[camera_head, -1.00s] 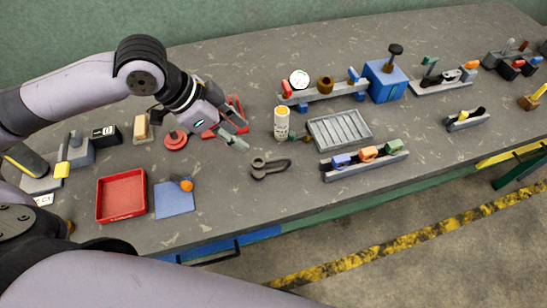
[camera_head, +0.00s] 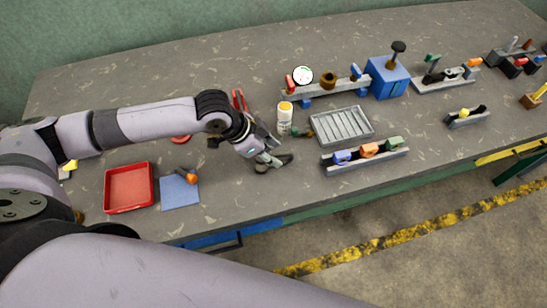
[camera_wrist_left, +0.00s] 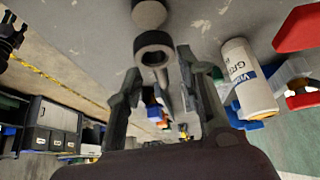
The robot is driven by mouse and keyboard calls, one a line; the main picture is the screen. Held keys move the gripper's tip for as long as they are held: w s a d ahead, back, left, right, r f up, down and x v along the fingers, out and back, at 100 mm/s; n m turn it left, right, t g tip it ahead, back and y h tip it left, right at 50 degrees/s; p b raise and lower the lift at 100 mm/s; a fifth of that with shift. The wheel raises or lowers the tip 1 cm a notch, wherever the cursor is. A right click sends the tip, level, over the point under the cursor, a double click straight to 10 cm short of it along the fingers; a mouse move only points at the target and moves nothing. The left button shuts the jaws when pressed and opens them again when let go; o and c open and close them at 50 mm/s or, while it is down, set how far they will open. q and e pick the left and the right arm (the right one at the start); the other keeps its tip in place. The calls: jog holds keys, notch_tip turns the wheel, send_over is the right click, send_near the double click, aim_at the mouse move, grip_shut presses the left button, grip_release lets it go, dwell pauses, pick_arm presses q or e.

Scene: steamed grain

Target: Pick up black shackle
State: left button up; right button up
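The black shackle (camera_head: 284,160) lies on the grey workbench, partly hidden by my left gripper in the head view. In the left wrist view the shackle (camera_wrist_left: 154,42) shows its round eye and dark bar ahead of and between the fingers. My left gripper (camera_head: 269,153) is low over the shackle, its fingers apart on either side of it. The left wrist view shows the open fingers (camera_wrist_left: 163,85) with a visible gap to the left finger. Whether either finger touches the shackle I cannot tell. My right gripper is not in view.
A white bottle (camera_head: 285,120) stands close behind the gripper. A grey slotted tray (camera_head: 342,126) and a rail with coloured blocks (camera_head: 365,158) are to the right. A red tray (camera_head: 129,188) and blue mat (camera_head: 180,192) are left. The bench front edge is near.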

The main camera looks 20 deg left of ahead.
pick_arm(q)
jog(key=shift+x, duration=1.1)
grip_shut()
jog(key=shift+r, duration=0.15)
